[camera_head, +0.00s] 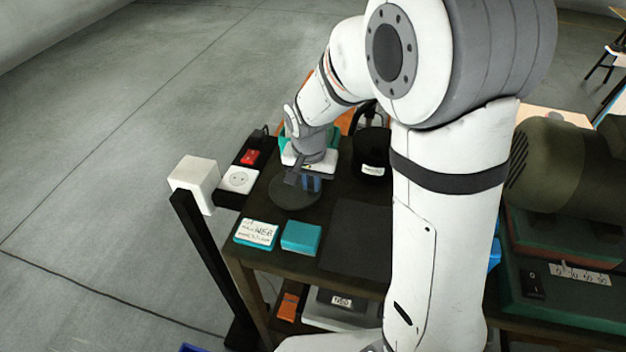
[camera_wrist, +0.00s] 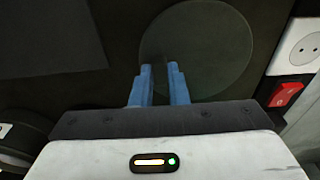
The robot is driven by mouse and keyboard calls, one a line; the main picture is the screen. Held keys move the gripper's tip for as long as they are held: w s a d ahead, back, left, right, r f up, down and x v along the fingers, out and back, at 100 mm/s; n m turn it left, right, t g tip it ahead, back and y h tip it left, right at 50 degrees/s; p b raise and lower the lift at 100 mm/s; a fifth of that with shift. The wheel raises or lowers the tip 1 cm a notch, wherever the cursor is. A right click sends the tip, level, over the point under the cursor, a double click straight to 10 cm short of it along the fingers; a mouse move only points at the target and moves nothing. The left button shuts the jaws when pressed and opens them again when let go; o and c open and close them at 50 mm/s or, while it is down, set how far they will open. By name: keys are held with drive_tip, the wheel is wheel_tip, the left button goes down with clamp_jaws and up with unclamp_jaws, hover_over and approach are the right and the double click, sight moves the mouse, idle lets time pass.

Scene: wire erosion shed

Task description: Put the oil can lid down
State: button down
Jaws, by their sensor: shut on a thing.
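My gripper (camera_head: 309,182) is pointed down over the left part of the dark table, above or at a round dark grey disc (camera_head: 290,197). In the wrist view, its two blue fingers (camera_wrist: 166,68) are close together with a narrow dark gap between them. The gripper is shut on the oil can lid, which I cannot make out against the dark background. The disc (camera_wrist: 215,50) lies beyond the fingertips in the wrist view. How far the fingertips are above it is unclear.
A black round container (camera_head: 371,152) with a white label stands right of the gripper. A white socket (camera_head: 239,180) and red switch (camera_head: 250,157) are to the left. A labelled teal box (camera_head: 256,234) and a plain teal block (camera_head: 301,237) lie in front. A dark mat (camera_head: 355,240) is bare.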

drive_tip(key=shift+f, duration=0.15)
drive_tip(key=c, duration=1.4)
unclamp_jaws()
wheel_tip(320, 180, up, 11)
drive_tip(key=s, duration=0.1)
drive_tip(key=s+d+n+t, duration=0.1)
drive_tip(key=s+d+n, duration=0.1)
drive_tip(key=s+d, duration=0.3)
drive_tip(key=s+d+r+n, duration=0.1)
drive_tip(key=s+d, duration=0.5)
drive_tip(key=s, duration=0.6)
drive_tip(key=shift+r+n+t+b, duration=0.3)
drive_tip(key=shift+n+t+b, duration=0.1)
drive_tip(key=shift+n+b, duration=0.1)
